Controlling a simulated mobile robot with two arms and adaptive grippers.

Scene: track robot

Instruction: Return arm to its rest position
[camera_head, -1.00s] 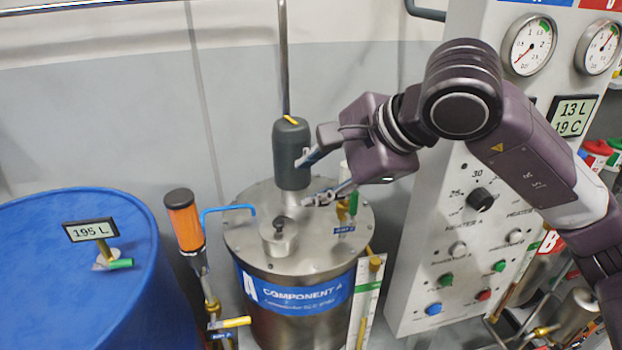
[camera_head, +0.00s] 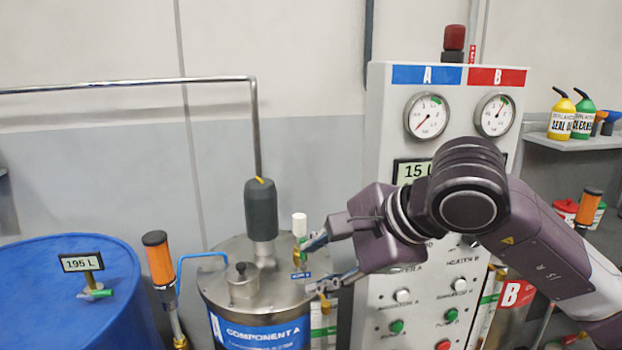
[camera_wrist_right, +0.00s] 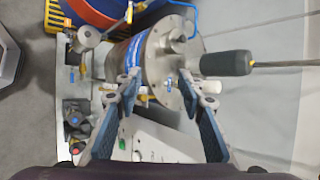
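My right arm reaches in from the right in the head view, in front of the control panel (camera_head: 385,95). Its gripper (camera_head: 312,263) points left, with its two fingers spread apart and nothing between them. The fingertips are beside the right edge of the steel Component A tank (camera_head: 222,275). In the right wrist view the open gripper (camera_wrist_right: 158,82) also shows empty, with the tank (camera_wrist_right: 158,62) beyond the fingers. My left gripper is not in view.
A dark grey cylinder on a pipe (camera_head: 261,210) rises from the tank lid. A blue drum (camera_head: 40,300) and an orange-topped indicator (camera_head: 158,258) stand at left. A shelf (camera_head: 575,143) with yellow and green bottles is at the right.

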